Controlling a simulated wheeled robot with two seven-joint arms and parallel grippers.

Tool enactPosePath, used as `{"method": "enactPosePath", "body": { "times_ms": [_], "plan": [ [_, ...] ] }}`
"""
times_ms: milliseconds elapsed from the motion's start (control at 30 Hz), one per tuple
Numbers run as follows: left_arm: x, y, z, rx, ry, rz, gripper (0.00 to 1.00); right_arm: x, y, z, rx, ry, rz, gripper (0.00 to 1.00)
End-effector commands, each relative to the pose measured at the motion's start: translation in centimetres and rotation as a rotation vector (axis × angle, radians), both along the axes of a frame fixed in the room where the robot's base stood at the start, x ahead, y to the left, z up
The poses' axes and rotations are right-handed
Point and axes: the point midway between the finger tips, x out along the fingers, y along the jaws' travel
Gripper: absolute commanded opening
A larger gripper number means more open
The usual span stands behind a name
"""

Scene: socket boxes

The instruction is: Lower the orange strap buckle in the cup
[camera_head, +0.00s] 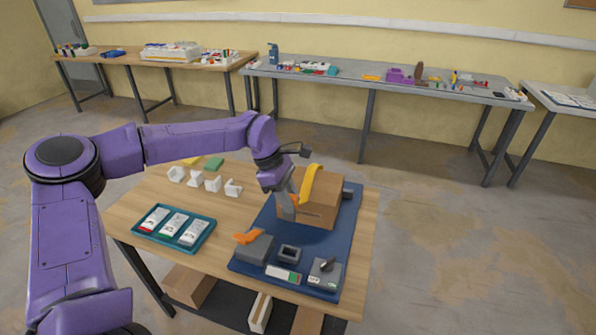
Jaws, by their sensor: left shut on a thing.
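A yellow-orange strap (310,182) arches over the top of a brown box (322,212) on the blue mat. Its near lower end runs down to my left gripper (286,208), at the left front of the box. My left gripper points down and is shut on the orange strap buckle at this end; the fingers mostly hide it. A small dark square cup (290,253) with an open top stands on the mat in front of the box, below and apart from the gripper. I cannot tell whether this is the task's cup. My right gripper is not in view.
A grey block with an orange piece (249,237) on top, a grey switch box (325,273) and a white-green piece (284,273) share the blue mat (253,270). A teal tray (174,228) and several white brackets (212,184) stand left on the wooden table (130,205).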

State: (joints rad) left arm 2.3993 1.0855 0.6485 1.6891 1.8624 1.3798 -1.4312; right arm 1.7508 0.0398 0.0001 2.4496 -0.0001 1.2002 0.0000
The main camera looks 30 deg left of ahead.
Motion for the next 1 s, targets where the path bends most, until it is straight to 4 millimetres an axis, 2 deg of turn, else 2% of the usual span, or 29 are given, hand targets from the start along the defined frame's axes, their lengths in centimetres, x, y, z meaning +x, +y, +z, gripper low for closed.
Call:
{"method": "enactPosePath", "body": {
  "times_ms": [267, 1000],
  "plan": [
    [-0.1, 0.2, -2.2, 0.001, 0.002, 0.010, 0.00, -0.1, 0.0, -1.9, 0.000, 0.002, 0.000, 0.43],
    [-0.1, 0.0, -11.0, 0.000, 0.002, 0.006, 0.00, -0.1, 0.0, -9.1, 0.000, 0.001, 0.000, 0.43]
  ]
}}
